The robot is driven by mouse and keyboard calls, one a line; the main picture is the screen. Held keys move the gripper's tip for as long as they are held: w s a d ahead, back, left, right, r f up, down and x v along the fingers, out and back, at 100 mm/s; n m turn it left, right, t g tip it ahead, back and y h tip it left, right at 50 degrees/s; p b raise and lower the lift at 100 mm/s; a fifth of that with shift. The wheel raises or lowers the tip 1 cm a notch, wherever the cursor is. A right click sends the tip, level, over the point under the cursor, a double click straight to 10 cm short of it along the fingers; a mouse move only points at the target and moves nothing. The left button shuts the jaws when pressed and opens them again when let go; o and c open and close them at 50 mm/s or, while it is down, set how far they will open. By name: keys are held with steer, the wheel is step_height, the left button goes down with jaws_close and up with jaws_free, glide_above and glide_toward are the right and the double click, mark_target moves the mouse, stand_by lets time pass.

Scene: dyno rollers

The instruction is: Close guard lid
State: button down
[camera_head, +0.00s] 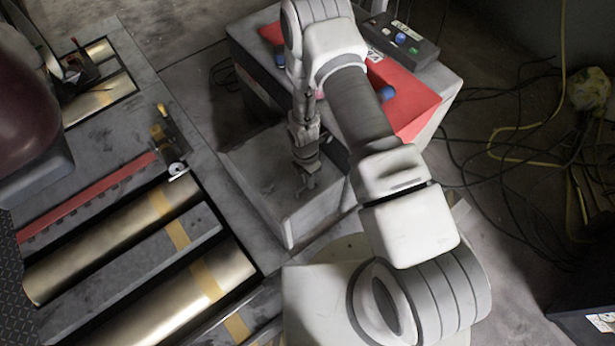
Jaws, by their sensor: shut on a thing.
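A grey, worn, box-shaped cover (250,165), which looks like the guard lid, is beside the roller bed in the middle of the view. Its top looks flat; I cannot tell how far it is open. My gripper (306,187) points down over the right part of this cover, at the end of my white and grey arm. Its fingers are small and dark here and look closed on part of the cover. The exact contact point is too small to see.
A red-topped cabinet (412,112) with blue knobs and a dark control box (404,42) stands behind my arm. Metal rollers (115,240) and a red strip (90,197) are at the left. Loose cables (500,150) cover the floor at the right.

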steer(key=shift+s+d+f+g, duration=0.3)
steer(key=shift+s+d, duration=0.25)
steer(key=shift+s, duration=0.15)
steer(key=c, duration=0.9)
jaws_free()
steer(key=shift+a, duration=0.1)
steer(key=shift+w+a+r, duration=0.15)
steer(key=shift+w+a, duration=0.05)
steer(key=shift+w, duration=0.05)
steer(key=r+p, duration=0.2)
steer(key=r, duration=0.3)
steer(key=w+r+p, duration=0.1)
steer(key=r+p, duration=0.1)
steer(key=r, duration=0.4)
steer(key=a+r+p, duration=0.1)
steer(key=r+p, duration=0.1)
steer(key=r, duration=0.4)
steer(key=shift+w+r, duration=0.15)
steer(key=shift+w, duration=0.15)
